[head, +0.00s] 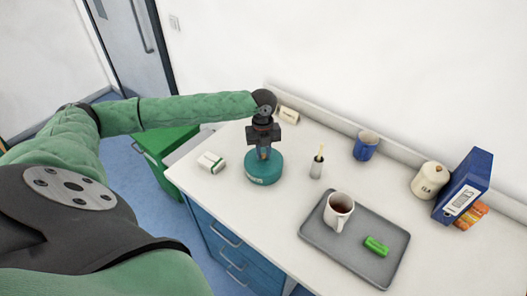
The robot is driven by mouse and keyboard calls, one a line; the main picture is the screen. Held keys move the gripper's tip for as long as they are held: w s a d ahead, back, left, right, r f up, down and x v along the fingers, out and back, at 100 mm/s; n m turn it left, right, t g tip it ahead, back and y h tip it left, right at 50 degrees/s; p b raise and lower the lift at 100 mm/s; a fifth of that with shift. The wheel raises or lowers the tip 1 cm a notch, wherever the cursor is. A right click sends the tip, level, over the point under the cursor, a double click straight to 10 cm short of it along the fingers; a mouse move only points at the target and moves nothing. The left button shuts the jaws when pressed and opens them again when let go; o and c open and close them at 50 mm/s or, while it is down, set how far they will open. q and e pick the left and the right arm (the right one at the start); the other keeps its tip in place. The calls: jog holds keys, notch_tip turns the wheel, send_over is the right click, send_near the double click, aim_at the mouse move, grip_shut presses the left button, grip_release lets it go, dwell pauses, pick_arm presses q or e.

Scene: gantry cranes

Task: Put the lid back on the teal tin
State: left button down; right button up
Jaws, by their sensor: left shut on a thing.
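The teal tin (264,171) stands upright on the white counter, left of the middle, with a small pale label low on its front. My left gripper (263,152) points down right over the tin's top, shut on a small knob that looks like the lid's. The lid shows as the teal top of the tin; the gripper partly covers it. I cannot tell whether the lid rests fully on the tin or sits slightly above it. My right gripper is not in view.
On the white counter (262,225) are a white box (211,162), a small pot with a stick (317,165), a blue mug (366,146), a cream canister (428,181) and a blue binder (464,187). A grey tray (344,251) holds a cup (339,209) and green block (376,246).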

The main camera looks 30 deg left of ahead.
pick_arm(q)
jog(key=shift+p, duration=0.4)
dwell(0.5)
dwell(0.3)
jog(key=c, duration=0.7)
grip_release()
jog(key=shift+c, duration=0.2)
jog(key=shift+r, duration=0.1)
jog(key=shift+r+p, duration=2)
jog(key=shift+r, duration=1.4)
